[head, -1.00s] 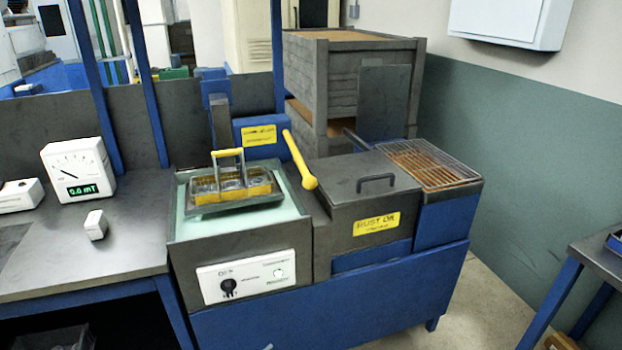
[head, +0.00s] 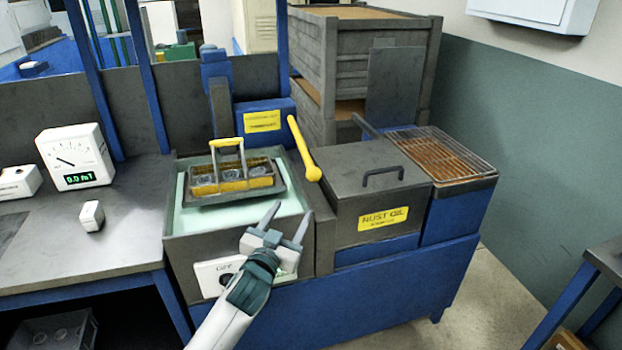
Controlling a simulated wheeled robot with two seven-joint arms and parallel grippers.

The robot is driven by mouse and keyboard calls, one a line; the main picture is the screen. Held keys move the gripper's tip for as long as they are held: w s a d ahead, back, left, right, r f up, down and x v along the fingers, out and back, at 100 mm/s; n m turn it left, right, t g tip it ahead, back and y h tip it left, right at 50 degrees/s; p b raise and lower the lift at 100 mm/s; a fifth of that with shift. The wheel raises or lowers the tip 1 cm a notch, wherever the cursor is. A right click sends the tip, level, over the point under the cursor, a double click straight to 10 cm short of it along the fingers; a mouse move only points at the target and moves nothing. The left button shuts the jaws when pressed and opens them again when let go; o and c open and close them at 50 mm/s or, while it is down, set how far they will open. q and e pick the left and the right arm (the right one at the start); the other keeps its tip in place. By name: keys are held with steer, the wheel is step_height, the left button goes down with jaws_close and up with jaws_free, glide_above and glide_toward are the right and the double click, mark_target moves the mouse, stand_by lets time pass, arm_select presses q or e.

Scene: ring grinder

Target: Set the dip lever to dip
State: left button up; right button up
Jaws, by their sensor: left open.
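The dip lever (head: 304,150) is a yellow bar with a round knob at its lower end, on the right side of the blue housing (head: 264,121) behind the bath. It slants down toward the front right. A yellow-handled basket (head: 234,181) holding ring-like parts sits over the pale green bath (head: 196,217). My left gripper (head: 287,222) is open and empty, in front of the bath's front right corner. Its fingers point up and away, below and apart from the lever knob. My right gripper is not in view.
A lidded rust oil tank (head: 367,181) with a dark handle stands right of the lever, then a wire draining rack (head: 438,154). A white control panel (head: 215,276) is partly behind my left arm. A meter (head: 75,157) stands on the left bench.

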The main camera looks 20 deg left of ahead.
mark_target(312, 178)
arm_select(q)
steer(key=shift+w, duration=0.45)
steer(key=w+p, duration=0.2)
steer(key=w, duration=1.3)
steer(key=shift+w, duration=0.2)
steer(key=shift+w+f, duration=0.1)
steer(key=shift+w, duration=0.55)
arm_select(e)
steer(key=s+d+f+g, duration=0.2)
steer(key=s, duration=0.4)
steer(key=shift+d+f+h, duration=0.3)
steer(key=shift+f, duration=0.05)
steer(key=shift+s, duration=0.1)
